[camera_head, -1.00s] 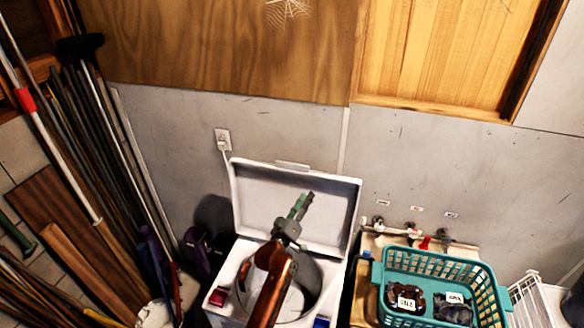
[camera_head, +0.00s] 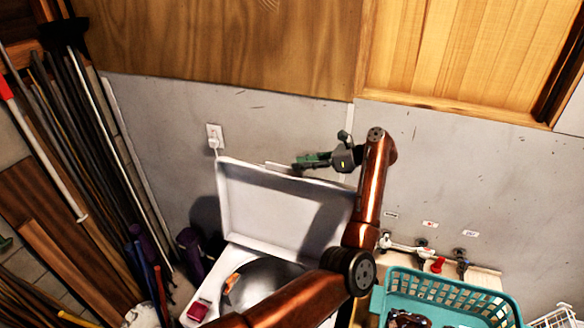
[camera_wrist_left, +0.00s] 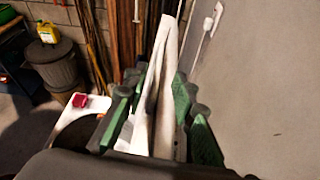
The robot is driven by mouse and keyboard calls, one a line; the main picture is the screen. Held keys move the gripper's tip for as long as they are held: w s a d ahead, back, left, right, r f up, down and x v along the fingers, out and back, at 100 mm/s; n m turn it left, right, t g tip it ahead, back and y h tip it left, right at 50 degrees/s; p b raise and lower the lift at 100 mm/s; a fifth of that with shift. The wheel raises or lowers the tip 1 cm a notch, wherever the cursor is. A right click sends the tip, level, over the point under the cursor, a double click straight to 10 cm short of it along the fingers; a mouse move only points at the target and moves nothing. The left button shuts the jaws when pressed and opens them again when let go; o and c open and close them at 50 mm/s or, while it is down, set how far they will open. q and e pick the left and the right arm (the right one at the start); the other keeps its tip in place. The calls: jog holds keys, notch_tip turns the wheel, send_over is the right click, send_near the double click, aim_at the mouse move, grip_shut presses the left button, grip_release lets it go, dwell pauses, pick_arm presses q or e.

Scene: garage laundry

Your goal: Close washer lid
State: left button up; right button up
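The white washer lid (camera_head: 250,205) stands raised and open at the back of the washer (camera_head: 210,285), with the round drum opening showing below it. My left gripper (camera_head: 308,160) is at the lid's top edge, near its middle, with my copper arm crossing in front of the washer's right side. In the left wrist view, the lid (camera_wrist_left: 160,90) shows nearly edge-on between the spread green-padded fingers of my left gripper (camera_wrist_left: 160,130). Whether either finger touches the lid cannot be told. My right gripper is out of view.
A teal basket (camera_head: 450,290) stands right of the washer, below wall taps (camera_head: 420,250). A small red box (camera_head: 199,310) lies on the washer's left front. Long-handled tools (camera_head: 90,150) lean at the left. The wall is close behind the lid.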

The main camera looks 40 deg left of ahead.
aim_at(286, 167)
pick_arm(q)
jog(key=shift+s+f, duration=0.1)
jog(key=shift+f, duration=0.05)
jog(key=p+x, duration=0.3)
jog(key=x, duration=0.2)
jog(key=shift+a+f, duration=0.15)
jog(key=shift+a, duration=0.1)
jog(key=shift+s+a+f, duration=0.25)
jog(key=shift+s+a, duration=0.05)
jog(key=shift+a, duration=0.3)
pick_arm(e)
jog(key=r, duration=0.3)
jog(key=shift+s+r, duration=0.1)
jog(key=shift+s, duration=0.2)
pick_arm(q)
jog(key=shift+c, duration=0.5)
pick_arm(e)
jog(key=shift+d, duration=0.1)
pick_arm(q)
grip_shut()
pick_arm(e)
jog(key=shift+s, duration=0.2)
